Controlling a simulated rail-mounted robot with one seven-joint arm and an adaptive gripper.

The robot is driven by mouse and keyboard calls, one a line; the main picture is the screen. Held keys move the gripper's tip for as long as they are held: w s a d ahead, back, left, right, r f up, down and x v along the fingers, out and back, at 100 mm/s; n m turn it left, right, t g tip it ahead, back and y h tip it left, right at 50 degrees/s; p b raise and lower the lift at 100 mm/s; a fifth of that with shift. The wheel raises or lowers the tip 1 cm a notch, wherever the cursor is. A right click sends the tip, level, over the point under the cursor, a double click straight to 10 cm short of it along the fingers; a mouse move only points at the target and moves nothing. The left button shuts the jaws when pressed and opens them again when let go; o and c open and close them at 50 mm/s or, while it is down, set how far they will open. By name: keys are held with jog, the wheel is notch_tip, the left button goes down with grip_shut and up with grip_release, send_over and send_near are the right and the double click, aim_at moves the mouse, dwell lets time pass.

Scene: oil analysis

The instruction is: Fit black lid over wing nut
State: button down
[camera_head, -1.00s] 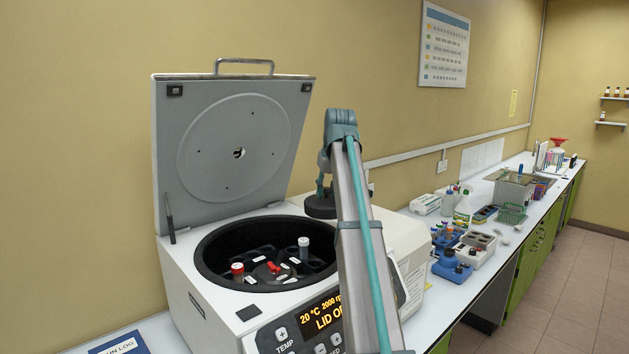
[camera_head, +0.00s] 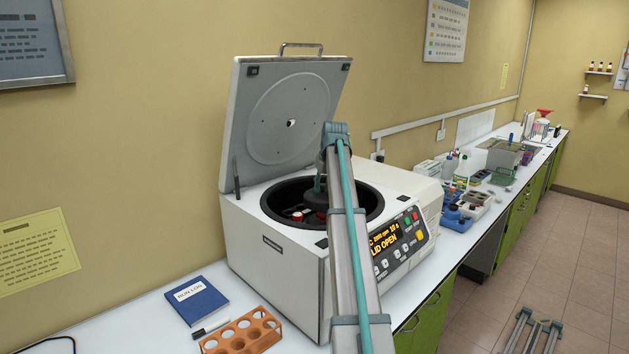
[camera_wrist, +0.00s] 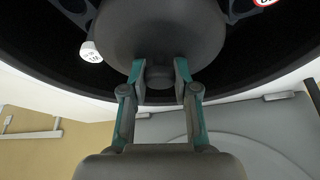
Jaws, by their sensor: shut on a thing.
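My gripper (camera_wrist: 160,80) is shut on the knob of the black lid (camera_wrist: 160,30), a dark round disc that fills the top middle of the wrist view. In the head view, my arm reaches into the open centrifuge (camera_head: 285,240), and the lid (camera_head: 317,214) is inside the bowl, partly behind my arm. The wing nut is hidden in both views by the lid and arm. I cannot tell whether the lid rests on the rotor or hangs just above it.
A white-capped tube (camera_wrist: 91,52) shows beside the lid in the wrist view. The raised centrifuge cover (camera_head: 265,100) stands behind. A blue book (camera_head: 196,300) and orange rack (camera_head: 240,332) lie at front left.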

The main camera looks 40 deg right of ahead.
aim_at(323, 193)
jog(key=shift+a+f, duration=0.1)
jog(key=shift+f, duration=0.15)
jog(key=shift+f+b, duration=0.35)
jog(key=shift+f, duration=0.3)
jog(key=shift+f+b, duration=0.7)
jog(key=shift+f, duration=1.8)
jog(key=shift+f, duration=0.15)
dwell(0.5)
jog(key=c, duration=0.8)
grip_release()
